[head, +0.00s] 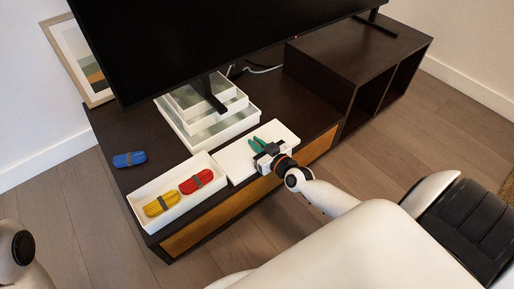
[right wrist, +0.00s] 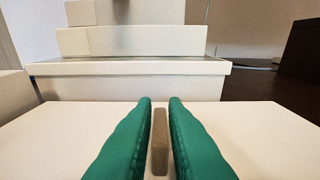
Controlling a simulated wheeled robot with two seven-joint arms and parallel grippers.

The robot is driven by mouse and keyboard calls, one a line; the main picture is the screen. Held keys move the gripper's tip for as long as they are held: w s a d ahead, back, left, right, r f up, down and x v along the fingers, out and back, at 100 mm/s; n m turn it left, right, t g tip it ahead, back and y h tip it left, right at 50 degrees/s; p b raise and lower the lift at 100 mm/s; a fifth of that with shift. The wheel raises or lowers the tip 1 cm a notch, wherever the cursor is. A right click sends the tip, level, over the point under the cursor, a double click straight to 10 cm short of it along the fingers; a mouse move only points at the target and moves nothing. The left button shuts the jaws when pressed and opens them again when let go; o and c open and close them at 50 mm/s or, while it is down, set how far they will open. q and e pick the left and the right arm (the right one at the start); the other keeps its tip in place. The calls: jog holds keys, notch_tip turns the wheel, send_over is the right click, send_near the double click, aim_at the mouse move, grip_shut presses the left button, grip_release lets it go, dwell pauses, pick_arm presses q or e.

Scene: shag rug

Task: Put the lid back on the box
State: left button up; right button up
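The open white box (head: 192,208) stands on the dark cabinet near its front edge, holding a yellow bundle (head: 162,203) and a red bundle (head: 196,181). The flat white lid (head: 233,161) lies just right of the box; it fills the lower right wrist view (right wrist: 60,135). Its brown handle (right wrist: 160,140) stands between the green fingers of my right gripper (head: 257,145). In the right wrist view my right gripper (right wrist: 160,105) is open, with a narrow gap on each side of the handle. My left arm shows at the lower left, but its gripper is out of view.
Stacked white boxes (head: 213,128) stand behind the lid and box, under a television (head: 200,35). A blue bundle (head: 129,159) lies on the cabinet (head: 115,135) at the left. A framed picture (head: 80,60) leans on the wall.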

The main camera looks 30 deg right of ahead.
grip_shut()
